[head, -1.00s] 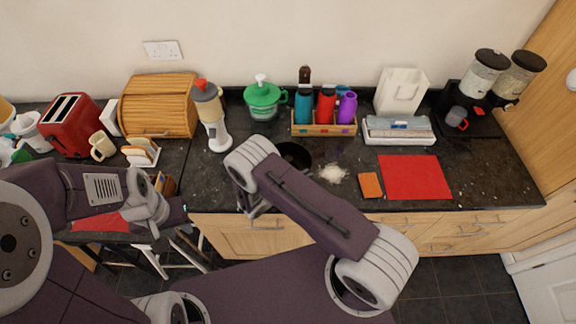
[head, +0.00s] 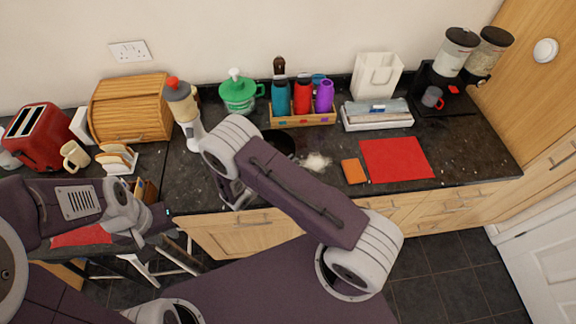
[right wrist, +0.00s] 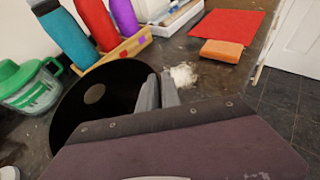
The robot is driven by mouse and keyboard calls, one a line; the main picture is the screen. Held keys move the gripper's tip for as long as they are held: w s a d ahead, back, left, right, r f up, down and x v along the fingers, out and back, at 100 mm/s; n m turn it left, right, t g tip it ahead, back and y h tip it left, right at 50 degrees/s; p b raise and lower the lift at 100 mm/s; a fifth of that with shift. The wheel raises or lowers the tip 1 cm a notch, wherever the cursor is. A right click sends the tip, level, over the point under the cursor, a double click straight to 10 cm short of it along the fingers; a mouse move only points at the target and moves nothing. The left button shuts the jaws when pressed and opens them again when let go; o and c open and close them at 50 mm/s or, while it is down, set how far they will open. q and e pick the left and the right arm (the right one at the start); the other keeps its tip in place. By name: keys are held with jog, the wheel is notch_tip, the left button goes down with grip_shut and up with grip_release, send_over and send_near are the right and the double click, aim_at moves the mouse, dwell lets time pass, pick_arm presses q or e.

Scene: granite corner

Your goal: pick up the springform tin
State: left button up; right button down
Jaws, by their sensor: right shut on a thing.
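The springform tin is a dark round pan (right wrist: 70,113) with a pale disc-like spot inside, seen in the right wrist view. In the head view only part of the tin (head: 284,145) shows behind my right arm. My right gripper (right wrist: 158,90) is shut on the tin's rim at its right side. In the head view my right forearm and wrist hide most of that gripper. I cannot tell whether the tin is clear of the counter. My left gripper (head: 168,213) is at the lower left, in front of the counter edge, apart from the tin; its fingers are too small to read.
A wooden rack of bottles (head: 303,118) stands close behind the tin, with a green-lidded jar (head: 239,96) to its left. White powder (head: 316,162), an orange block (head: 353,171) and a red mat (head: 397,159) lie to its right. A blender-like appliance (head: 185,108) stands left.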

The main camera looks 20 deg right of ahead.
jog(key=s+d+r+b, duration=0.2)
jog(key=s+d+r, duration=0.4)
jog(key=s, duration=0.3)
jog(key=shift+d+r, duration=0.2)
jog(key=shift+r, duration=0.15)
